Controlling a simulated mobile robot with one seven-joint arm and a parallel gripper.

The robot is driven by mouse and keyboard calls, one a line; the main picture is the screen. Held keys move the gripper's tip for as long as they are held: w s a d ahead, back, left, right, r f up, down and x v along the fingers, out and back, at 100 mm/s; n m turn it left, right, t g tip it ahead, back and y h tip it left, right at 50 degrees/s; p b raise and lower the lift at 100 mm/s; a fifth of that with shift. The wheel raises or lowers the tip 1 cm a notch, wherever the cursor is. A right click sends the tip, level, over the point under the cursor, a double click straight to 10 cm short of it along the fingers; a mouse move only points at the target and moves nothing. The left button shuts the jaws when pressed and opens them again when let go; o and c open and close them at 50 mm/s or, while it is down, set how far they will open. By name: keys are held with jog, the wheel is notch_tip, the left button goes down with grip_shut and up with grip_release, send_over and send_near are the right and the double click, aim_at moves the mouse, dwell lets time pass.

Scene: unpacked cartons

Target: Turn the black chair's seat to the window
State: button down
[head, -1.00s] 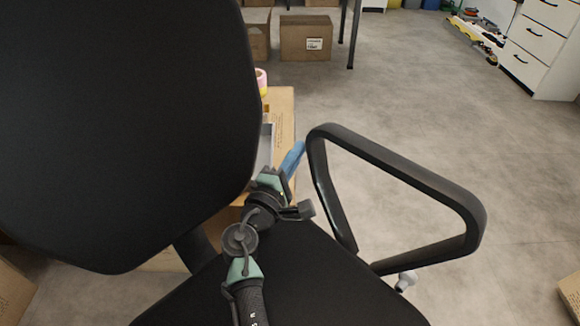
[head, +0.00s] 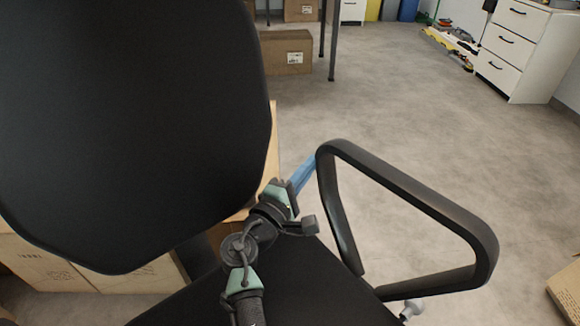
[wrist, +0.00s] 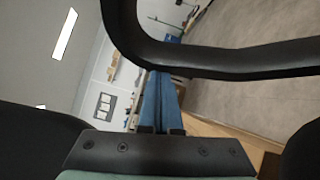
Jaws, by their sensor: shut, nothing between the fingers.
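The black chair fills the near view in the head view. Its tall backrest (head: 140,120) is at the left, its seat (head: 290,290) at the bottom, and its looped armrest (head: 420,205) at the right. My gripper (head: 312,163) reaches over the seat, its blue fingers shut and empty. The fingertips are at the armrest's upper left corner. In the wrist view the fingers (wrist: 158,95) end against or just under the black armrest bar (wrist: 200,62); I cannot tell whether they touch. No window is recognisable in either view.
Cartons stand behind the backrest (head: 262,165), at the lower left (head: 50,265) and at the lower right edge (head: 568,295). Another carton (head: 287,50) is by the table legs at the back. A white drawer unit (head: 512,50) stands at the back right. Grey floor (head: 420,110) is clear between.

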jog(key=s+d+m+g+h, duration=0.6)
jog(key=s+d+g, duration=0.2)
jog(key=d, duration=0.7)
jog(key=shift+s+d+m+g+h, duration=0.3)
jog(key=shift+s+m+h, duration=0.1)
jog(key=shift+s, duration=0.85)
jog(key=shift+a, duration=0.1)
